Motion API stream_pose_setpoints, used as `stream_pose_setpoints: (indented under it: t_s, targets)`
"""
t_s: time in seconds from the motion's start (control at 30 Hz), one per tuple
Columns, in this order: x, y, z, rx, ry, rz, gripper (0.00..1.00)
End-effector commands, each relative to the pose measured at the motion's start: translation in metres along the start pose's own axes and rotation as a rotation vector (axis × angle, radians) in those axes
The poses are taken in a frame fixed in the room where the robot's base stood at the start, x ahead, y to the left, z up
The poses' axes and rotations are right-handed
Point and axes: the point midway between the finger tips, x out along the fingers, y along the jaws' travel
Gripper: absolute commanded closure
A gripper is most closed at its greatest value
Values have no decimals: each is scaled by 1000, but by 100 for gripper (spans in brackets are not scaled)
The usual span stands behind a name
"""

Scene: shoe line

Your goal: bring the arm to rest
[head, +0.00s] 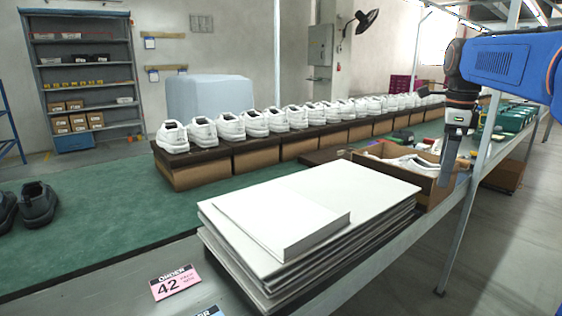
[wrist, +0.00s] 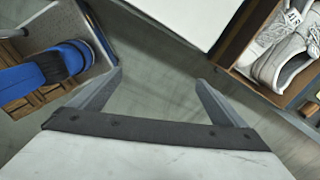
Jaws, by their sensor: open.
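My gripper (wrist: 160,80) is open in the wrist view, with its two grey fingers spread and only bare floor showing between them. In the head view my gripper (head: 447,160) hangs at the right, at the end of my blue arm, pointing down near the open shoe box. The open cardboard box (head: 447,192) stands on the bench and holds white shoes (head: 410,163). These white shoes also show in the wrist view (wrist: 285,45) at the upper right. The fingers appear apart from the box.
A stack of white boards (head: 330,190) with a white box lid (head: 285,222) on top lies in front. A long row of white shoes (head: 232,127) stands on brown boxes behind. A pink order card (head: 174,282) lies at the front. A metal post (head: 480,150) rises near my arm.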

Motion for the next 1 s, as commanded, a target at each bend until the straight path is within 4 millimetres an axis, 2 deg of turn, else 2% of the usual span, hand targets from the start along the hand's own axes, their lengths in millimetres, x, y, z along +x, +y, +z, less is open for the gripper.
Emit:
stream_pose_setpoints:
  t_s: [0.27, 0.47, 0.8, 1.0]
  targets:
    - [24, 68, 3, -414, -13, -70, 5]
    - [56, 126, 1, -802, -5, -139, 5]
    - [128, 221, -13, -1456, 57, -264, 5]
    - [177, 269, -25, -1814, 123, -332, 5]
